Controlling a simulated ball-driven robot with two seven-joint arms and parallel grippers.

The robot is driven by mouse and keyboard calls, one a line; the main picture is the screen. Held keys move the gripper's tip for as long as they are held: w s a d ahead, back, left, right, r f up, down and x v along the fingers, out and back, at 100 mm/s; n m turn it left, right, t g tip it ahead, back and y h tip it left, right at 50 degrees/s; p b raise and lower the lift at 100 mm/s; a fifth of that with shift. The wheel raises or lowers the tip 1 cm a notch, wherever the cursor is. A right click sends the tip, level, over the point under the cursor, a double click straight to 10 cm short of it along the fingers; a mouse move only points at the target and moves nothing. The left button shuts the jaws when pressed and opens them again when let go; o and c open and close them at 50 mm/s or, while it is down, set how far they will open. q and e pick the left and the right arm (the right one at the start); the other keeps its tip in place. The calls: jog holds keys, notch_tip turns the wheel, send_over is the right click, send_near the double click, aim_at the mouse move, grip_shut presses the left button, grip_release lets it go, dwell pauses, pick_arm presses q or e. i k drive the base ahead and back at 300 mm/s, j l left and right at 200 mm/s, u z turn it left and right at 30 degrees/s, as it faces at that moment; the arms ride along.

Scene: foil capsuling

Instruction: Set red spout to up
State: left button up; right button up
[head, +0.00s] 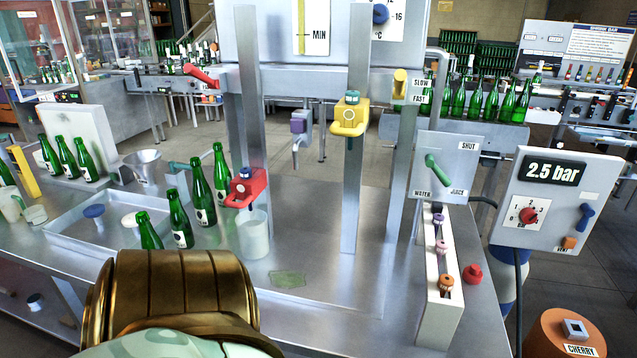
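The red spout (246,187) is mounted low on the left metal post, with a dark blue piece on its top. It sits lower than the yellow spout (350,116) on the right post. A whitish cup (253,236) stands directly below the red spout on the steel bench. The purple spout (298,124) hangs between the two posts, farther back. A bronze and pale green link of mine fills the bottom left. No fingertips of either gripper show.
Green bottles (200,192) stand left of the red spout, beside a shallow tray (75,246). A red lever (201,77) projects above. A white rack (434,275) and a valve panel (447,166) stand to the right. The bench between the posts is mostly clear.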

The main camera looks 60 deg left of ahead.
aim_at(247, 191)
jog(key=u, duration=2.55)
